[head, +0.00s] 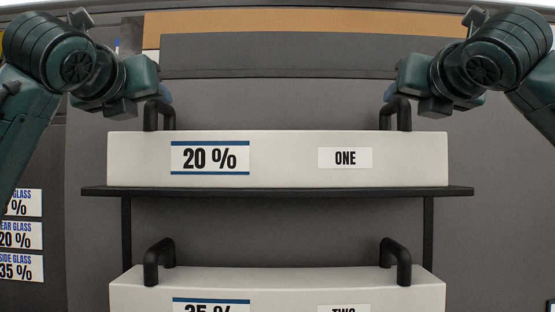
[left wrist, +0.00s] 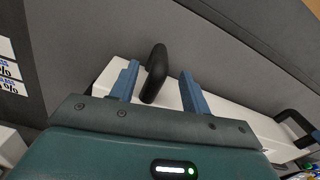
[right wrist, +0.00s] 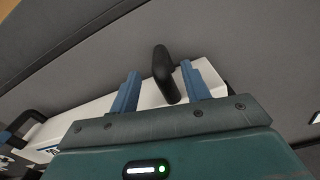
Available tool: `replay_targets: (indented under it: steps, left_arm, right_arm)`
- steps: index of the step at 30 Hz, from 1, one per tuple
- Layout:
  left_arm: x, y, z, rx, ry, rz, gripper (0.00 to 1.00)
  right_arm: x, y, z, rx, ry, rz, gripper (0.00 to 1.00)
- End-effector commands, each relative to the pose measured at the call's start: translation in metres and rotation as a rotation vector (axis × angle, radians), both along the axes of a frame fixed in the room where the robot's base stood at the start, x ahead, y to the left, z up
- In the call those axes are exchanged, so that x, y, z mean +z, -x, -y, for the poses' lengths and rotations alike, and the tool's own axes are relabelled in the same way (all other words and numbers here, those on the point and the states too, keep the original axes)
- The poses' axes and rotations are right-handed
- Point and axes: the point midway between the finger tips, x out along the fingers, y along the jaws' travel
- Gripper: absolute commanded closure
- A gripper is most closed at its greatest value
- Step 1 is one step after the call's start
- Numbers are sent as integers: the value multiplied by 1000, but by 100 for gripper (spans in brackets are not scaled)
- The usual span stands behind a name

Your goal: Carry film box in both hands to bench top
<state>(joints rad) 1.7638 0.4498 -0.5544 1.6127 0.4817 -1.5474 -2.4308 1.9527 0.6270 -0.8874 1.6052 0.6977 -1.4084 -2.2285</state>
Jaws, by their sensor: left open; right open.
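A long white film box (head: 285,160) labelled "20 %" and "ONE" lies on the upper black shelf (head: 280,191). It has a black handle at each end, the left one (head: 159,113) and the right one (head: 395,113). My left gripper (left wrist: 157,82) is open, with its blue fingers on either side of the left handle (left wrist: 155,73). My right gripper (right wrist: 161,85) is open, with its blue fingers on either side of the right handle (right wrist: 164,72). I cannot tell whether any finger touches a handle. In the head view the fingers are mostly hidden behind my wrists.
A second white box (head: 280,288) labelled "35 %" and "TWO" sits below, also with two black handles. Black shelf posts stand at both sides. Behind is a grey wall panel (head: 290,55). Glass labels (head: 22,236) are at the far left.

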Motion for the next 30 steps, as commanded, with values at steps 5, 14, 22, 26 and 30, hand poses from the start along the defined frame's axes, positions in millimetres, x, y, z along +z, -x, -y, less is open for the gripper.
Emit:
replay_targets:
  steps: [5, 14, 22, 26, 30]
  left_arm:
    - [-1, -35, 0, 0, 2, -4, 53]
    - [0, -66, 0, 0, 1, 0, 53]
    - [0, -70, 0, 1, 0, 0, 53]
    - [0, -69, 0, 1, 0, 0, 56]
    - [0, -69, 0, 1, 0, 0, 68]
  right_arm:
    - [-1, -35, -1, 0, -1, -3, 53]
    - [0, -66, 0, -1, 1, 0, 53]
    - [0, -70, 0, 0, 2, 1, 53]
    - [0, -69, 0, 0, 2, 1, 56]
    - [0, -69, 0, 0, 1, 0, 68]
